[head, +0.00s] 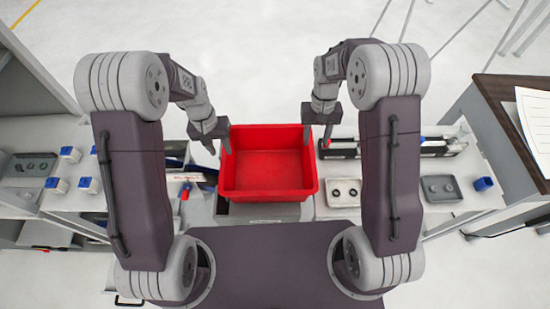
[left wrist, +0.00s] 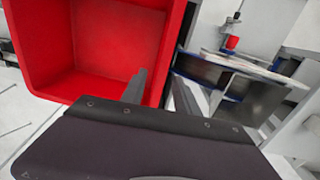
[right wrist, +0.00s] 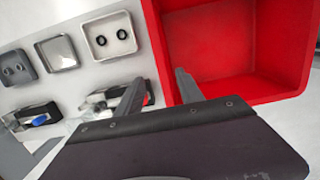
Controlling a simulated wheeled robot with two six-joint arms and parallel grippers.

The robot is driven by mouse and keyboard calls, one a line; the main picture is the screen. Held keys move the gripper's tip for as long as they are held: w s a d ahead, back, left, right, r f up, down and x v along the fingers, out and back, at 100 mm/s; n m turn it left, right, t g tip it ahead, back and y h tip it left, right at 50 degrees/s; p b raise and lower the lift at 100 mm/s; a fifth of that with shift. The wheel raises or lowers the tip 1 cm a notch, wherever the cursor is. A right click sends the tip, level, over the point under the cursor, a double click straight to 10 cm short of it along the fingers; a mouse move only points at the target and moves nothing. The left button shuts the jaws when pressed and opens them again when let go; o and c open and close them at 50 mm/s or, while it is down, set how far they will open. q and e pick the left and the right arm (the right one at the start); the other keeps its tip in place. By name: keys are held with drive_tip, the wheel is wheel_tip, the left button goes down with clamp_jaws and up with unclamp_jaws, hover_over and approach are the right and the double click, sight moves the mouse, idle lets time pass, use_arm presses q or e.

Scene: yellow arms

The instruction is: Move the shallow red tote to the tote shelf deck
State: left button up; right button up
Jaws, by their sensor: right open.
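The shallow red tote (head: 268,178) stands upright and empty at the middle of the bench in the head view. Its inside also shows in the left wrist view (left wrist: 115,40) and the right wrist view (right wrist: 215,40). My left gripper (head: 219,150) is open at the tote's left wall, one finger over the inside and one outside. My right gripper (head: 317,144) is open at the right wall in the same way. Neither gripper is shut on the wall. I cannot pick out the tote shelf deck with certainty.
Left of the tote lie several blue-and-white parts (head: 88,185) and a grey tray (head: 30,165). Right of it are a tray with two round parts (head: 344,193), another grey tray (head: 440,188) and a blue part (head: 483,184). A dark-topped table (head: 500,100) stands at right.

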sight(225, 160)
drive_tip(key=shift+s+a+r, duration=0.4)
drive_tip(key=shift+a+r, duration=0.15)
drive_tip(key=shift+a, duration=0.05)
use_arm(q)
drive_tip(key=shift+s+r, duration=0.1)
drive_tip(key=shift+r, duration=0.1)
use_arm(e)
drive_tip(key=shift+w+d+f, duration=0.3)
drive_tip(key=shift+d+f, duration=0.05)
drive_tip(key=shift+d, duration=0.2)
use_arm(q)
drive_tip(key=f, duration=0.8)
drive_tip(key=shift+d+f, duration=0.25)
drive_tip(key=shift+f, duration=0.15)
use_arm(e)
drive_tip(key=f, duration=0.6)
drive_tip(key=s+f, duration=0.1)
drive_tip(key=f, duration=0.1)
drive_tip(key=shift+s+a+f, duration=0.1)
drive_tip(key=shift+a+f, duration=0.05)
drive_tip(key=shift+f, duration=0.25)
use_arm(q)
drive_tip(key=shift+s, duration=0.1)
use_arm(e)
drive_tip(key=shift+s+a, duration=0.1)
